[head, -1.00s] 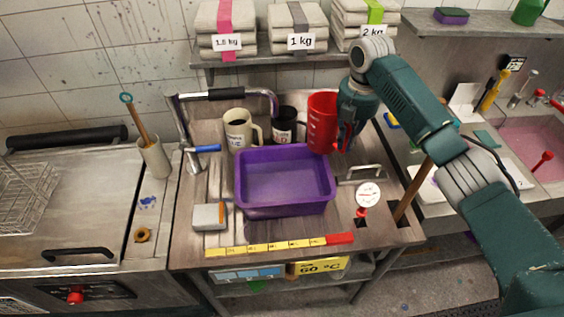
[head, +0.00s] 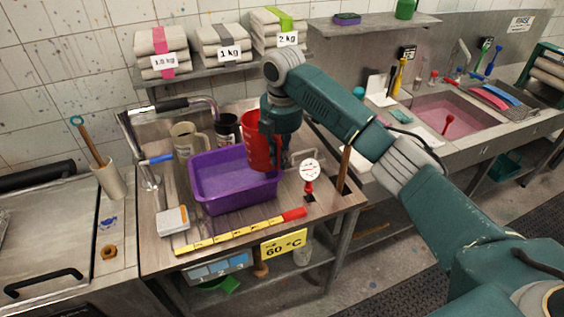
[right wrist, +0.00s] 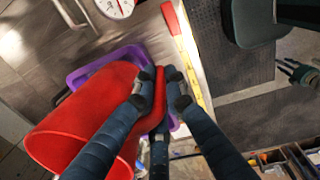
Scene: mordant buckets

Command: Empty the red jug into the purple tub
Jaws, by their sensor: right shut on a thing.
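The red jug (head: 256,140) is at the back right corner of the purple tub (head: 236,199) in the head view, roughly upright and overlapping the tub's right rim. My right gripper (head: 275,150) is shut on the jug's handle, which shows between its fingers (right wrist: 159,88) in the right wrist view. There the jug (right wrist: 75,120) lies across the tub (right wrist: 88,70) and hides much of it. The jug's contents are hidden. What looks like my left gripper (right wrist: 296,72) shows small at the right wrist view's right edge; its opening is unclear.
A cream mug (head: 186,140) and a dark mug (head: 227,130) stand behind the tub. A dial thermometer (head: 310,171) stands right of it. A yellow strip (head: 230,236) with a red end lies along the table's front.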

